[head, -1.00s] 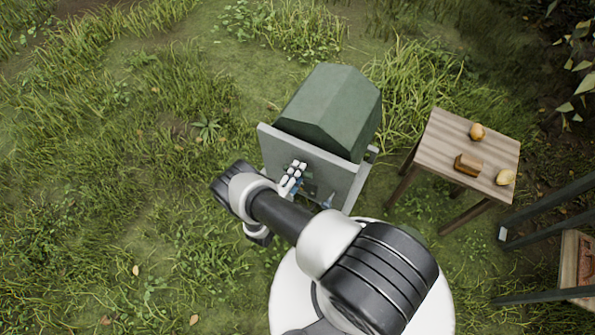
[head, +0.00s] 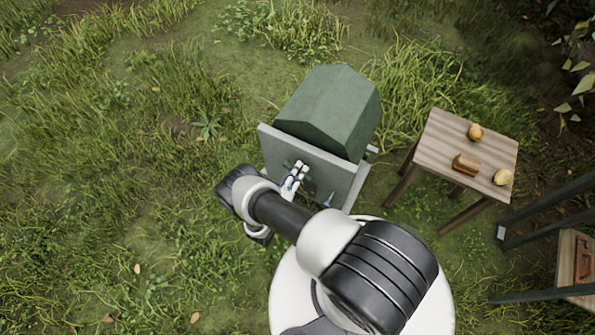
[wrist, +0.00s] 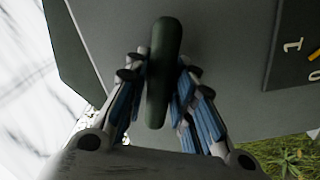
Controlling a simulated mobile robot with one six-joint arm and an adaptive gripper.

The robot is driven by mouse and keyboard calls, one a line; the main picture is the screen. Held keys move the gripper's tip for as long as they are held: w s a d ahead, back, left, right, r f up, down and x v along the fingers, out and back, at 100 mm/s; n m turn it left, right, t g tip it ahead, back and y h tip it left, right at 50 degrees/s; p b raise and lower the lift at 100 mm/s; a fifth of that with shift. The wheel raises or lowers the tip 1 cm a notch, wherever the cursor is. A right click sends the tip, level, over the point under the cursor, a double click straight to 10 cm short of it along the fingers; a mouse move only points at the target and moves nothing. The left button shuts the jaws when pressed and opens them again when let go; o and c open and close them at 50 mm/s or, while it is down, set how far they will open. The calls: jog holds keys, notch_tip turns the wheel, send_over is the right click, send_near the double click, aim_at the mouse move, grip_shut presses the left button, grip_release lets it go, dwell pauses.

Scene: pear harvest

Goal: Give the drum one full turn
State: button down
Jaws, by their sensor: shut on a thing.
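The green drum (head: 331,108) sits in a grey stand (head: 270,148) in front of me. In the wrist view a dark green handle (wrist: 163,66) stands out near the grey panel (wrist: 225,30), with its long side running up the picture. My gripper (wrist: 161,80) has its blue-padded fingers on both sides of this handle and is shut on it. In the head view my gripper (head: 295,179) is at the front panel of the stand. The handle's link to the drum is hidden in the wrist view.
A wooden table (head: 440,150) to the right carries a yellow pear (head: 475,132), a brown block-like thing (head: 466,164) and another yellow piece (head: 503,177). Dark rails (head: 550,212) stand at the far right. Grass lies open on the left.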

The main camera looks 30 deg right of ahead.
jog(key=m, duration=0.4)
jog(key=shift+p, duration=0.4)
jog(key=shift+m, duration=0.4)
jog(key=m, duration=0.5)
jog(key=c, duration=1.3)
grip_release()
jog(key=shift+v, duration=5)
